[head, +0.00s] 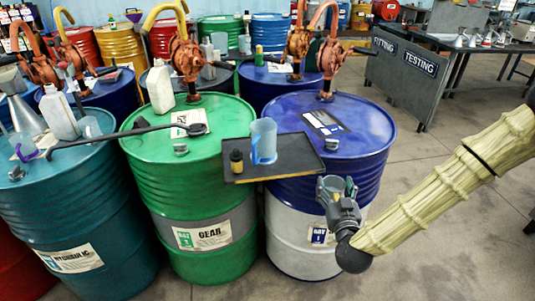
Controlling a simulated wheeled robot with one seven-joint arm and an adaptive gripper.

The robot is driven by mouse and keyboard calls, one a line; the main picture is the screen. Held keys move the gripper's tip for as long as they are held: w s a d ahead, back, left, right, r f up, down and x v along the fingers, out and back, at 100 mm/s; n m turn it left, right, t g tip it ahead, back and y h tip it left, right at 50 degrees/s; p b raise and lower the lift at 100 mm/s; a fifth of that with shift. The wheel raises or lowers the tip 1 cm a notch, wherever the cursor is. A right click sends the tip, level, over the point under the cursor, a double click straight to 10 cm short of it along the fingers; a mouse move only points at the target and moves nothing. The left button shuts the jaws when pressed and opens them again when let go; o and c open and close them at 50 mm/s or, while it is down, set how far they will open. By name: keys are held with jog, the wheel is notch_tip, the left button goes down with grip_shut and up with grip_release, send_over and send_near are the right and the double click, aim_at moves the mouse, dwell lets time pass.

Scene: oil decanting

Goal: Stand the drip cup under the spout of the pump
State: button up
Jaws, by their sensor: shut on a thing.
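My gripper (341,196) is in front of the blue-and-white drum, at the lower middle right of the head view. The fingers hide part of the cup. Another orange pump (187,55) with a yellow spout stands on the green drum. The cup is apart from both pumps. I cannot tell which pump is meant.
A black wrench-like tool (125,134) and white bottles stand left. Floor right is open.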

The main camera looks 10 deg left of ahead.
jog(key=w+a+r+n+y+p, duration=0.1)
jog(key=a+r+y, duration=0.1)
jog(key=a+r, duration=0.3)
jog(key=w+a+r+n+y, duration=0.1)
jog(key=a+r, duration=0.2)
jog(key=r, duration=0.4)
jog(key=shift+g, duration=0.3)
jog(key=w+a+f+p, duration=0.1)
jog(key=w+f, duration=0.1)
jog(key=w, duration=0.1)
jog(key=w+a+f+p, duration=0.1)
jog(key=w+f, duration=0.1)
jog(key=w, duration=0.2)
jog(key=w+a+f+p, duration=0.1)
jog(key=w, duration=0.3)
jog(key=shift+a+f, duration=0.2)
jog(key=shift+f, duration=0.2)
jog(key=shift+w+a+f+p, duration=0.25)
jog(key=shift+w+f+p, duration=0.1)
jog(key=shift+w+f, duration=0.65)
jog(key=shift+w, duration=0.2)
jog(key=shift+a+f, duration=0.1)
jog(key=shift+f, duration=0.15)
jog(key=o, duration=0.9)
jog(key=shift+o, duration=0.2)
